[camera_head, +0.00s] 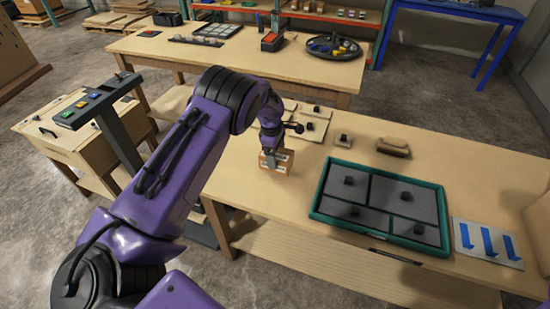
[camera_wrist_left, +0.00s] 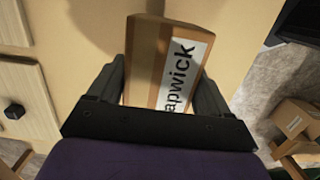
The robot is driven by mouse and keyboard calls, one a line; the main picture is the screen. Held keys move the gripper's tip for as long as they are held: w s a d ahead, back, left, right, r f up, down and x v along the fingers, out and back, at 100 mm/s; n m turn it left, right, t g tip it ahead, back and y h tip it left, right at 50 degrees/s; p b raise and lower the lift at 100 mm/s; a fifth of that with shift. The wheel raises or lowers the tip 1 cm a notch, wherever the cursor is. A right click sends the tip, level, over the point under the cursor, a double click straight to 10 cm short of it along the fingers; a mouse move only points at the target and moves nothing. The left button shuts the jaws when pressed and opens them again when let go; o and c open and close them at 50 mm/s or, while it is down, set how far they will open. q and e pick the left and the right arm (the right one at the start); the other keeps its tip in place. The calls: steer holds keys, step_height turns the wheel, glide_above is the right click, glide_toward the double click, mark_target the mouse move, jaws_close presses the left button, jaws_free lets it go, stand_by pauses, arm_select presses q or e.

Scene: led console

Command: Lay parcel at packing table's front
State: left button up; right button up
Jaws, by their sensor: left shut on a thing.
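The parcel is a small brown cardboard box (camera_head: 279,165) with a white label; it also shows in the left wrist view (camera_wrist_left: 146,62), where part of a printed name is readable. My left gripper (camera_head: 272,153) is shut on it, with one finger on each side of the box in the left wrist view. The parcel is at the left part of the wooden packing table (camera_head: 262,195). I cannot tell whether it touches the tabletop or hangs just above it. My right gripper is not in view.
A green-rimmed tray (camera_head: 314,210) with grey panels and black knobs lies right of the parcel. A card with blue arrows (camera_head: 487,243) lies farther right. Wooden plates with black knobs (camera_head: 310,127) and a brown block (camera_head: 394,147) lie behind. Bare tabletop surrounds the parcel's front.

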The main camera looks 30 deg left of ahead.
arm_select(q)
steer(key=f, duration=0.3)
steer(key=shift+w+a+f+p, duration=0.1)
steer(key=shift+a+f+p, duration=0.2)
steer(key=shift+p, duration=0.1)
steer(key=shift+f, duration=0.2)
steer(key=o, duration=1.2)
steer(key=shift+o, duration=0.2)
steer(key=shift+r, duration=0.35)
steer(key=r+b, duration=0.1)
steer(key=r, duration=0.6)
steer(key=a+r+b, duration=0.1)
steer(key=r, duration=0.2)
steer(key=shift+s+a+r+b, duration=0.1)
steer(key=shift+s+r+b, duration=0.15)
steer(key=shift+r+b, duration=0.1)
steer(key=shift+a+r, duration=0.1)
steer(key=shift+r, duration=0.35)
